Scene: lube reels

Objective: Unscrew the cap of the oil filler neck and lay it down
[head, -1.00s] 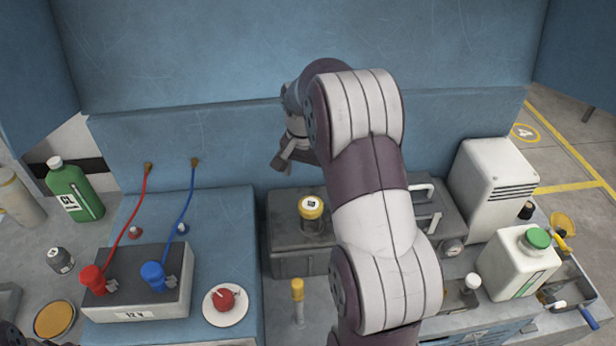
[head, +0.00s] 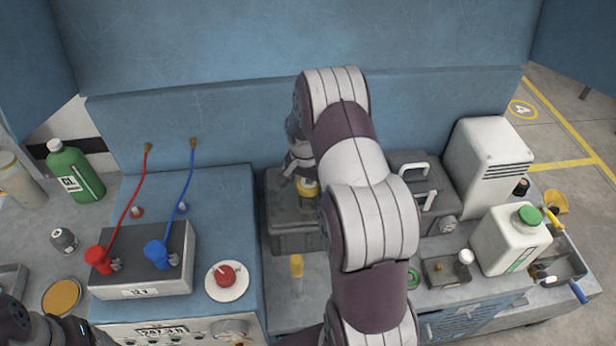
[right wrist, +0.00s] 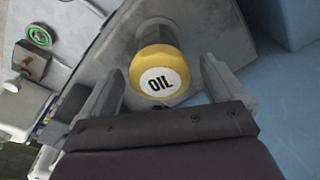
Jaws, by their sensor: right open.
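The yellow cap (head: 307,188) sits on the oil filler neck (head: 307,204), which stands on a dark grey block (head: 290,235). In the right wrist view the cap (right wrist: 160,75) shows its white disc marked OIL, and the grey neck (right wrist: 157,32) shows behind it. My right gripper (head: 298,172) is at the cap in the head view, partly hidden by my own arm. In the right wrist view my right gripper (right wrist: 160,90) is open, one finger on each side of the cap, with gaps visible. Of my left arm only a dark part shows at the lower left; its fingers cannot be made out.
A yellow-topped stick (head: 296,265) stands in front of the block. A battery (head: 145,265) with red and blue leads and a white dish (head: 227,281) are to the left. A white jug (head: 508,240) with a green cap stands right. The bench's lower middle is partly clear.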

